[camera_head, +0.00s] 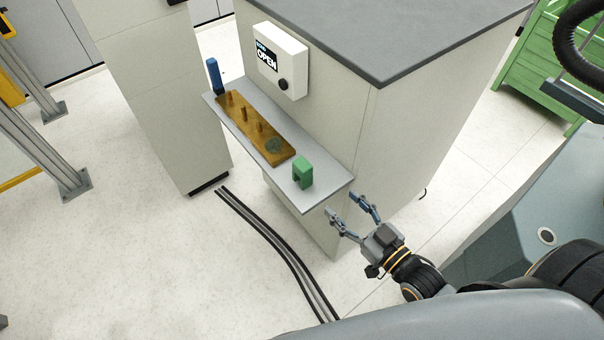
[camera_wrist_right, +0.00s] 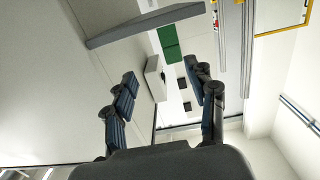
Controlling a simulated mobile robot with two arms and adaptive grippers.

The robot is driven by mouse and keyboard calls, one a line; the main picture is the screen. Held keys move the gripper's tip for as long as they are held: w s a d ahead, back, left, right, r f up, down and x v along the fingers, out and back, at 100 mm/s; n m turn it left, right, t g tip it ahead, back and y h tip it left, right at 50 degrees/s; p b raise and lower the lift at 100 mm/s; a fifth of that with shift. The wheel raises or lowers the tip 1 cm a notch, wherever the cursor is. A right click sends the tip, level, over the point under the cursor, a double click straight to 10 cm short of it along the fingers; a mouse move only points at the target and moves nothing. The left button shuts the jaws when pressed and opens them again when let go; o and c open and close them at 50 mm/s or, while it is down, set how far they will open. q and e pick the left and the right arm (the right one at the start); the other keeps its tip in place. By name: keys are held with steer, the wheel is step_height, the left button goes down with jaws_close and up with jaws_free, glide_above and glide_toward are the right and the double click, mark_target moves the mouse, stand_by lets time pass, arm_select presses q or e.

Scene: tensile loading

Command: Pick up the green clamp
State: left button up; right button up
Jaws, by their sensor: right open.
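The green clamp (camera_head: 302,172) is a small block with a notch in its lower side. It stands on the near right end of the grey shelf (camera_head: 315,198) in the head view. In the right wrist view, which looks upside down, the green clamp (camera_wrist_right: 168,42) shows beyond the fingers, against the shelf (camera_wrist_right: 140,26). My right gripper (camera_head: 346,204) is open and empty, just off the shelf's near end and apart from the clamp. Its two fingers also show in the right wrist view (camera_wrist_right: 161,74). My left gripper is not in view.
A brown board (camera_head: 245,120) with upright pegs and a dull green round piece lies behind the clamp. A white box (camera_head: 280,60) reading OPEN hangs on the cabinet (camera_head: 400,130) beside the shelf. Cables (camera_head: 270,240) cross the floor.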

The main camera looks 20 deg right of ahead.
mark_target(308, 172)
steer(key=shift+t+y, duration=0.3)
steer(key=w+a+r, duration=0.1)
steer(key=w, duration=0.1)
steer(key=w+a, duration=0.1)
steer(key=w, duration=0.2)
steer(key=w+a+r, duration=0.1)
steer(key=w, duration=0.1)
steer(key=shift+w+a+r, duration=0.15)
steer(key=shift+a+r, duration=0.1)
steer(key=shift+r, duration=0.1)
steer(key=x, duration=0.5)
steer(key=shift+w+a+f+p, duration=0.2)
steer(key=shift+w+a+p, duration=0.1)
steer(key=shift+a, duration=0.2)
steer(key=shift+s, duration=0.1)
jaws_close()
